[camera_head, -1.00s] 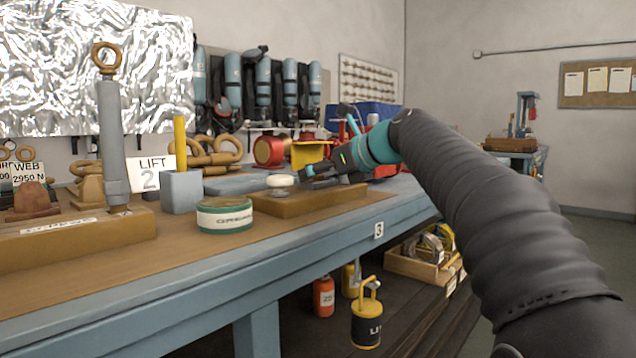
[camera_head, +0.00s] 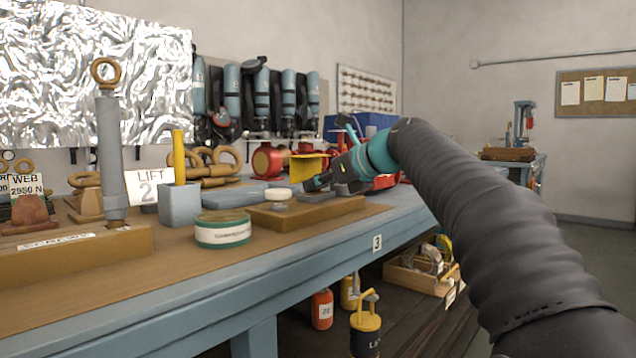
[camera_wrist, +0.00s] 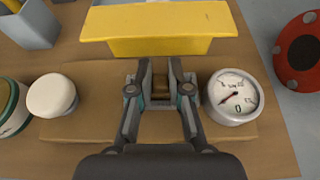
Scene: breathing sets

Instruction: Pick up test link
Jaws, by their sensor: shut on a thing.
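I cannot tell there whether the piece touches the block.
A white round knob (camera_wrist: 51,96) is left of the gripper and a dial gauge (camera_wrist: 233,97) close to its right. A yellow bracket (camera_wrist: 160,25) stands just beyond. A green-banded tin (camera_head: 222,229) and a blue-grey holder (camera_head: 180,203) are on the bench at left.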

